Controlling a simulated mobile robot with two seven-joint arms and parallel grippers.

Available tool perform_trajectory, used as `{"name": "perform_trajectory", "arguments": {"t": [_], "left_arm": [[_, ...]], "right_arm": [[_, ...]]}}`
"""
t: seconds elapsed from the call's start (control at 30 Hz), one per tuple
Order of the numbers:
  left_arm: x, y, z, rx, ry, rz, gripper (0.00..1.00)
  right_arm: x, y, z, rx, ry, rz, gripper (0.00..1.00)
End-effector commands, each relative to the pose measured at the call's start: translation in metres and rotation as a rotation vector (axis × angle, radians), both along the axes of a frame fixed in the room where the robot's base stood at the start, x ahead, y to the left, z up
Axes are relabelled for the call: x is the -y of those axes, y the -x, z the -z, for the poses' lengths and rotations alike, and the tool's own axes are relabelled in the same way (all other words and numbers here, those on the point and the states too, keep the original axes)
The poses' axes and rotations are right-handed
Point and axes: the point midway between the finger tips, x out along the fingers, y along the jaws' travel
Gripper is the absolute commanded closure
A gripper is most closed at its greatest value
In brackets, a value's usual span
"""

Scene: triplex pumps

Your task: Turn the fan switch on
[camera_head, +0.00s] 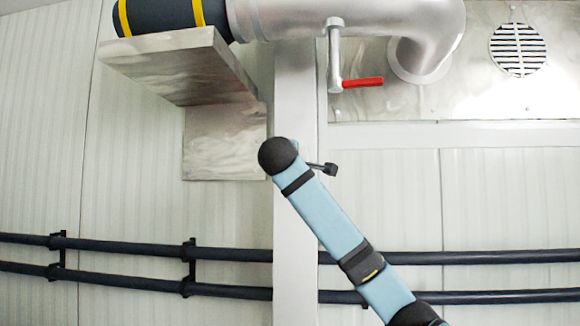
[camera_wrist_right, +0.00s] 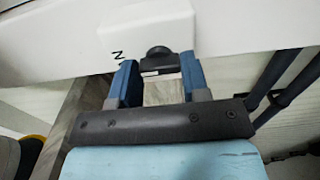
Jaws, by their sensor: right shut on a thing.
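In the right wrist view, a black knob-like switch (camera_wrist_right: 158,54) sits at the edge of a white housing (camera_wrist_right: 150,28), which has a dark letter-like mark beside the knob. The two blue fingers of my right gripper (camera_wrist_right: 158,63) stand on either side of the knob, shut on it. The lower part of the knob lies between the fingers. Which position the switch is in cannot be told. In the head view my right arm reaches up from the lower right, but its gripper and the switch cannot be made out. My left gripper is in neither view.
In the head view, a metal bracket (camera_head: 225,140) carries a large pipe (camera_head: 345,18) at the top. A valve with a red handle (camera_head: 362,83) hangs below the pipe. A round vent (camera_head: 518,50) is at upper right. Dark horizontal pipes (camera_head: 120,246) run along the wall.

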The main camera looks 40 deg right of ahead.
Motion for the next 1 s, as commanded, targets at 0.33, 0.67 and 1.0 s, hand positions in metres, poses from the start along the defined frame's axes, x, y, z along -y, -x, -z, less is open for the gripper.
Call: {"name": "perform_trajectory", "arguments": {"t": [0.33,0.67,1.0], "left_arm": [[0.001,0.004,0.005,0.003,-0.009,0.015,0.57],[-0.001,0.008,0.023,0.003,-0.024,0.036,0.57],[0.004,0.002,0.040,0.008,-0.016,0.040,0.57]], "right_arm": [[-0.001,-0.001,0.003,0.064,-0.054,-0.002,0.81],[-0.002,-0.001,0.005,0.268,-0.218,-0.003,0.81],[-0.001,-0.001,0.004,0.522,-0.422,-0.002,0.81]]}}
